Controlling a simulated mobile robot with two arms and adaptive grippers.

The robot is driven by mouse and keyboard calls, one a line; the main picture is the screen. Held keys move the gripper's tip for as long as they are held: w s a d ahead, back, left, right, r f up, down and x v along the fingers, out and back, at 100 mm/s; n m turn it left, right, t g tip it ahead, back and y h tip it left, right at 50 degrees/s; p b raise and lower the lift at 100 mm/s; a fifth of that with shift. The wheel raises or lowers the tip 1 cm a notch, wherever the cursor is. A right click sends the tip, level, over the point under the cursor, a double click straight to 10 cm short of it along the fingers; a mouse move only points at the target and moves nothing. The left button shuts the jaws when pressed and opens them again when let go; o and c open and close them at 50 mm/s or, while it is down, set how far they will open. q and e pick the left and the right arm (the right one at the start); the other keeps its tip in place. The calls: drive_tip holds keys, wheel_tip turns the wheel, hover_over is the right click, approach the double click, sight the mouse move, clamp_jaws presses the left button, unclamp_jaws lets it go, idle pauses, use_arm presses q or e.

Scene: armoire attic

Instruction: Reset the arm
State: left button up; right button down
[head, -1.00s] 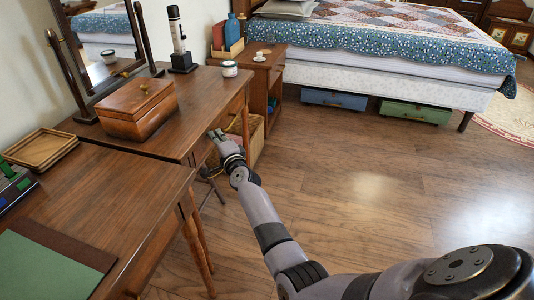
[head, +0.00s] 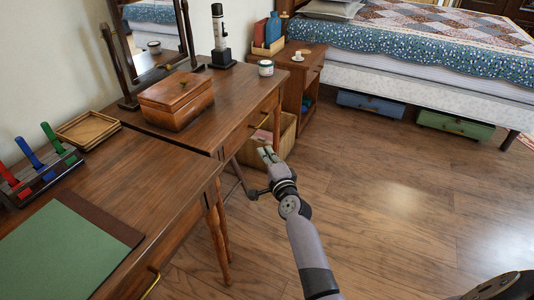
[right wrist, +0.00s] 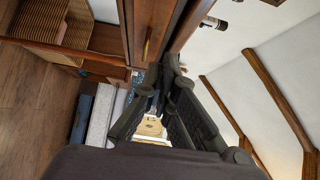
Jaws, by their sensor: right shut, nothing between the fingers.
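My right arm reaches up from the lower right in the head view. Its gripper (head: 268,156) is shut and empty. It hangs over the floor in front of the dressing table (head: 225,90), below the tabletop's height, and overlaps the wicker basket (head: 288,140) in the picture. In the right wrist view the dark fingers (right wrist: 168,68) come together, with a wooden drawer front and its brass handle (right wrist: 147,43) close by on the left. I see nothing held. My left gripper is not in view.
A desk (head: 150,170) with a green mat (head: 65,250) stands at the left. A wooden box (head: 176,100) and a small jar (head: 265,68) stand on the dressing table. A nightstand (head: 300,65) and a bed (head: 400,70) are behind. The floor (head: 400,210) at right is clear.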

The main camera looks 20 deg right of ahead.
drive_tip(key=s+a+f+n+g+y, duration=0.2)
drive_tip(key=s+a+f+n+g, duration=0.25)
drive_tip(key=s+f+n, duration=0.45)
drive_tip(key=s+a+f+n+g+y, duration=0.2)
drive_tip(key=s+a+f+n+g, duration=0.25)
drive_tip(key=s+f, duration=0.8)
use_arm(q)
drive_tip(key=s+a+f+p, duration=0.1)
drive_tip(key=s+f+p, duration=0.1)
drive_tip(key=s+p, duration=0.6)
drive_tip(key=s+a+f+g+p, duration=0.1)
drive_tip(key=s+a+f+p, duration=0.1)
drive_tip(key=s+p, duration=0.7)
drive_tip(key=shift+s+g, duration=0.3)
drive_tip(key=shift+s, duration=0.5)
use_arm(e)
drive_tip(key=s+d+f+n+g, duration=0.1)
drive_tip(key=s+f, duration=0.3)
drive_tip(key=s, duration=0.8)
drive_tip(key=s+d+f+n+g+h, duration=0.1)
drive_tip(key=s+f+n+g, duration=0.3)
drive_tip(key=s, duration=0.9)
drive_tip(key=s+d+f+n+g+h, duration=0.1)
drive_tip(key=s+f, duration=0.5)
drive_tip(key=s, duration=0.6)
drive_tip(key=shift+s+d+n+g, duration=0.3)
drive_tip(key=shift+d+n+g, duration=0.65)
drive_tip(key=shift+d, duration=0.3)
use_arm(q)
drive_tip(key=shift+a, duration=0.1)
